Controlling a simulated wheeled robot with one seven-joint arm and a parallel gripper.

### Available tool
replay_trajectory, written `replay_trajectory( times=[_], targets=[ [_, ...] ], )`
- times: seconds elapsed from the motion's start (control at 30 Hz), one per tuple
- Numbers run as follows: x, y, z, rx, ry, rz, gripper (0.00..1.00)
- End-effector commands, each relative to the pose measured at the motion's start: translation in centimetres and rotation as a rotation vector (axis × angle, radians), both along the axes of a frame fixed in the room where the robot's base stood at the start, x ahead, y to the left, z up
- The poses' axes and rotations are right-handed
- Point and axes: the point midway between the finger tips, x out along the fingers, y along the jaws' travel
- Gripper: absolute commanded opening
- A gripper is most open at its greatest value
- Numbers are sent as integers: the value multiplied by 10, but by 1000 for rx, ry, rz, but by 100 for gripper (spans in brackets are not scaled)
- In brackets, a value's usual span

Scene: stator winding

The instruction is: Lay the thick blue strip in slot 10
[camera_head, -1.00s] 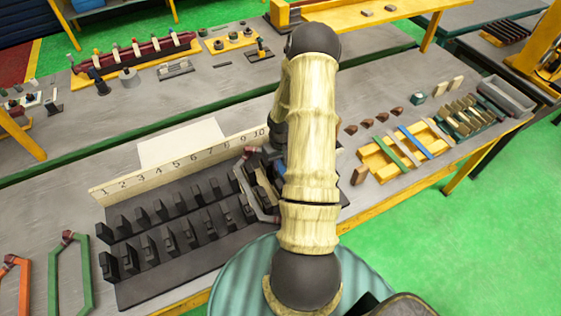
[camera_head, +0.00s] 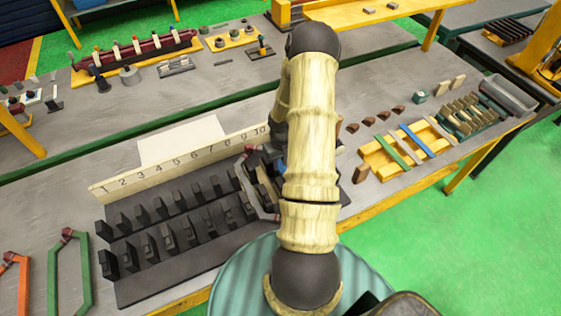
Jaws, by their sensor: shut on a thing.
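The slotted black stator block (camera_head: 150,280) stands on the near table, with a numbered pale board (camera_head: 180,163) along its back edge. Numbers 1 to 10 show; slot 10 is at the right end, partly hidden by my arm. My gripper (camera_head: 272,152) is low over that right end, mostly hidden behind my arm. A small bit of the blue strip (camera_head: 282,166) shows beside it; its lower end and its fit to the slot are hidden. A grey coil with a red-brown end (camera_head: 252,190) sits in the block just left of my gripper.
A yellow tray (camera_head: 378,160) at right holds green, blue and tan strips. Small brown wedges (camera_head: 367,125) and a rack of tan pieces (camera_head: 465,118) lie beyond. Green (camera_head: 54,280) and orange (camera_head: 22,300) coils lie at left. A white sheet (camera_head: 180,142) lies behind the board.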

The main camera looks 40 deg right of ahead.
Motion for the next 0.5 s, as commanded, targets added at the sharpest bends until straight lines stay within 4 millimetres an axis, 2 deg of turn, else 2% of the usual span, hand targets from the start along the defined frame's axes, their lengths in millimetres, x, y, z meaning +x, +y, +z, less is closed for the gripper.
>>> replay_trajectory(
  times=[0.5],
  targets=[
    [1, 1, -7, 0, 0, 2, 0]
  ],
)
